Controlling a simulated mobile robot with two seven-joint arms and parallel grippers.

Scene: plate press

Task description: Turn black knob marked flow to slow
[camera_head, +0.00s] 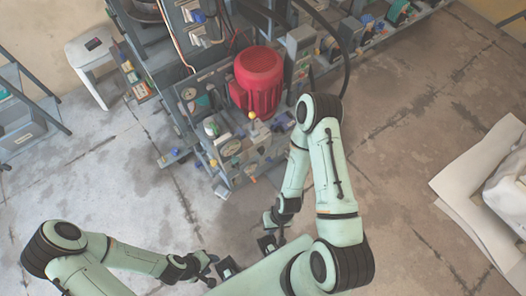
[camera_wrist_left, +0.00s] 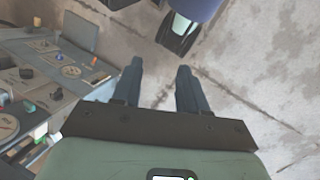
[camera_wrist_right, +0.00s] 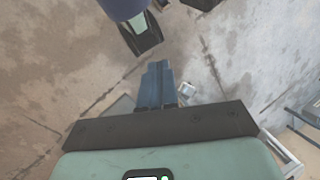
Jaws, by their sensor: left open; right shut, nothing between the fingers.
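The press's control panel (camera_head: 240,160) is in the middle of the head view, below a red motor. In the left wrist view the panel is at the left, with small dark knobs (camera_wrist_left: 27,73). Lettering is too small to read, so I cannot tell which is the flow knob or how it is set. My left gripper (camera_head: 212,270) is open and empty, below and left of the panel; its spread fingers (camera_wrist_left: 160,68) show in its wrist view. My right gripper (camera_head: 281,236) is below and right of the panel, fingers (camera_wrist_right: 158,68) together, holding nothing. Neither gripper touches the panel.
The red motor (camera_head: 258,80) stands above the panel, with a yellow-topped lever (camera_head: 252,116) in front. A black hose (camera_head: 346,50) arches at its right. A white stool (camera_head: 92,55) stands at upper left. White sheeting (camera_head: 480,205) lies at right. Concrete floor around is mostly clear.

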